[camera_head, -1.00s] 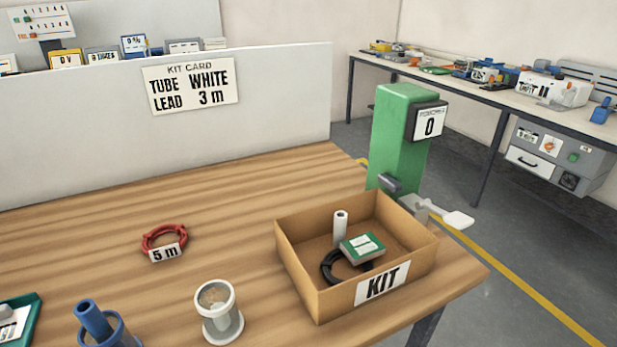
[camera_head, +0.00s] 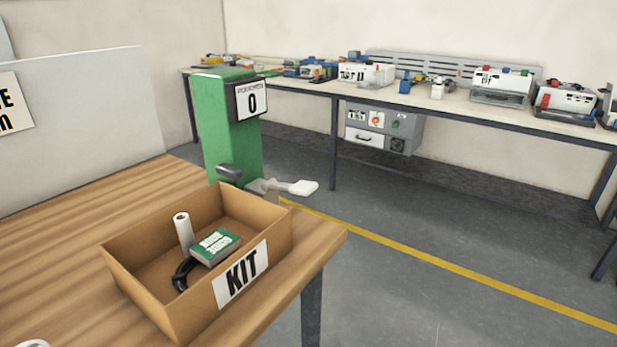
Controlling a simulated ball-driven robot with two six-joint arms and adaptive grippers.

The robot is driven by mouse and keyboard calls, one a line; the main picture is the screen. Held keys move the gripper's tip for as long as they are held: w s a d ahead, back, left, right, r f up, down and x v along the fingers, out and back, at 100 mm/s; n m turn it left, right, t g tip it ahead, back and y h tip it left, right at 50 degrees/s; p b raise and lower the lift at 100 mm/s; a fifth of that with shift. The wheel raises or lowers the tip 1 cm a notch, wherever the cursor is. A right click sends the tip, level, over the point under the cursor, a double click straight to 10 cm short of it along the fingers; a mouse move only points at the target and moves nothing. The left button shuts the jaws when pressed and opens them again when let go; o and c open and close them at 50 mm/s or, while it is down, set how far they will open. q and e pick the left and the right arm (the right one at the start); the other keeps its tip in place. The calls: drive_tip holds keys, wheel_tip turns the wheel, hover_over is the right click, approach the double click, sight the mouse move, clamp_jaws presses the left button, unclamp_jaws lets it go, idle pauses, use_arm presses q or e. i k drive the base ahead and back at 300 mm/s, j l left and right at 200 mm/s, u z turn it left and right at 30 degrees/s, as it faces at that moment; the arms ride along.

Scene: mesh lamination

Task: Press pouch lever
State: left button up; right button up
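A green pouch dispenser (camera_head: 232,140) stands upright at the far right corner of the wooden table. A display on it (camera_head: 250,99) reads 0; its small top line looks like "POUCHES". A pale lever with a flat paddle end (camera_head: 300,187) sticks out to the right from its lower part. A dark grey spout-like part (camera_head: 229,173) sits on its front, above the table.
An open cardboard KIT box (camera_head: 168,310) stands on the table (camera_head: 70,240) before the dispenser, holding a white tube, a green-and-white box and a black coil. A white partition (camera_head: 90,130) is at left. Open floor with a yellow line lies right; a bench (camera_head: 440,100) with devices stands behind.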

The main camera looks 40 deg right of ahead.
sight(305, 188)
drive_tip(key=z, duration=1.2)
